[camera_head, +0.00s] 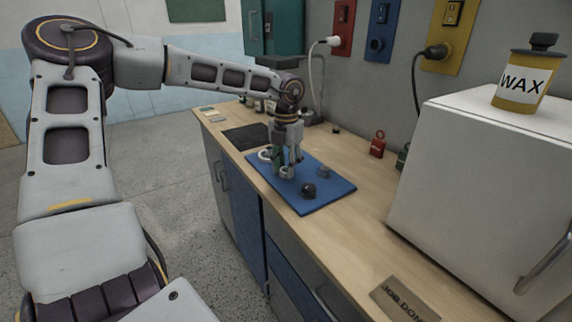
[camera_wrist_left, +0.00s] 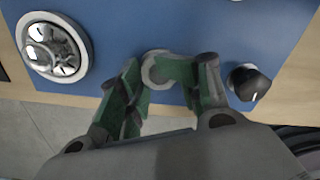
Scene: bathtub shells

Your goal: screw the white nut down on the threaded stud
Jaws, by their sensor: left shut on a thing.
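My left gripper (camera_head: 287,172) points down over the blue mat (camera_head: 322,198) on the counter. In the left wrist view its green-padded fingertips (camera_wrist_left: 160,72) are shut on the white nut (camera_wrist_left: 153,60), a pale ring. The fingers hide part of the nut's rim. I cannot make out the threaded stud under the nut, nor how far down the nut sits. My right gripper is not in view.
A black knob (camera_head: 308,190) stands on the mat and also shows in the left wrist view (camera_wrist_left: 249,83). A round chrome-like fitting (camera_wrist_left: 54,47) lies on the other side. A white cabinet (camera_head: 490,185) bearing a wax tin (camera_head: 524,82) stands at right.

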